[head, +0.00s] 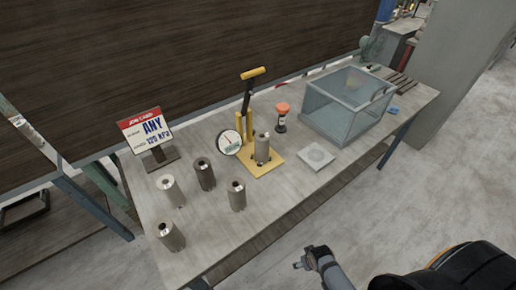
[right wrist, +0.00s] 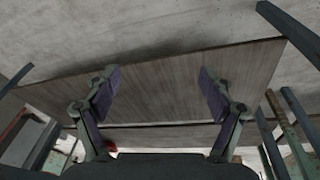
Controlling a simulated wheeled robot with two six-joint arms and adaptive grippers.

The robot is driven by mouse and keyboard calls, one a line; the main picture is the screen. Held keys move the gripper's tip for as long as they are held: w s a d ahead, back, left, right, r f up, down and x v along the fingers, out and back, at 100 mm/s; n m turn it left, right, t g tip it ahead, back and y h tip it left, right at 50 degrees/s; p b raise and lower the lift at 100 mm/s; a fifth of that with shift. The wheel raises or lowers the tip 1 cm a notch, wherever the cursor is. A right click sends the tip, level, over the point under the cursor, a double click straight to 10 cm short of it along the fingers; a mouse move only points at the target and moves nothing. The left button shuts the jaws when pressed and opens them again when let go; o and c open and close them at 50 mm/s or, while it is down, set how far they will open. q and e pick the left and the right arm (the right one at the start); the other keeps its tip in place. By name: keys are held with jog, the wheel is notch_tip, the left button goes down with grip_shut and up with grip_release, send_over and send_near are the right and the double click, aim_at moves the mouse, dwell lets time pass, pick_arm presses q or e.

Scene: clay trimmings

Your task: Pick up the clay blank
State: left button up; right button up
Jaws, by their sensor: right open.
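Several grey upright cylinders, which look like clay blanks, stand on the left part of the table: a front-left one (head: 171,237), a back-left one (head: 170,190), a middle one (head: 203,174) and a right one (head: 237,196). Another grey cylinder (head: 262,148) stands on the yellow press base. I cannot tell which is the task's blank. My right gripper (head: 303,260) is off the table's front edge, apart from all cylinders. In the right wrist view its fingers (right wrist: 158,82) are spread and empty. My left gripper is not in view.
The table (head: 215,245) also bears a job card sign (head: 146,131), a yellow press (head: 265,163) with a round gauge (head: 229,143), a red-topped item (head: 282,116), a square plate (head: 316,157) and a clear box (head: 340,124). Open floor lies in front.

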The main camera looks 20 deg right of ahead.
jog(key=w+r, duration=0.3)
jog(key=r, duration=0.4)
notch_tip(320, 180, up, 34)
jog(key=n+t+y, duration=0.2)
jog(key=n+y, duration=0.1)
send_over(263, 137)
jog(key=s+d, duration=0.1)
jog(key=s, duration=0.3)
jog(key=x, duration=0.3)
jog(key=p+x, duration=0.1)
jog(key=x, duration=0.1)
jog(key=shift+w+d+f, duration=0.15)
jog(key=shift+w+d, duration=0.05)
jog(key=shift+w, duration=0.05)
jog(key=p+x, duration=0.1)
jog(key=x, duration=0.1)
jog(key=p+x, duration=0.1)
jog(key=x, duration=0.1)
jog(key=shift+w+f, duration=0.25)
jog(key=shift+w, duration=0.1)
jog(key=shift+w+f, duration=0.1)
jog(key=shift+f, duration=0.1)
jog(key=c, duration=0.4)
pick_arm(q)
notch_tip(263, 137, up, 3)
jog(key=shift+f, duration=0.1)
pick_arm(e)
jog(key=shift+r+h, duration=0.1)
jog(key=shift+h, duration=0.2)
grip_shut()
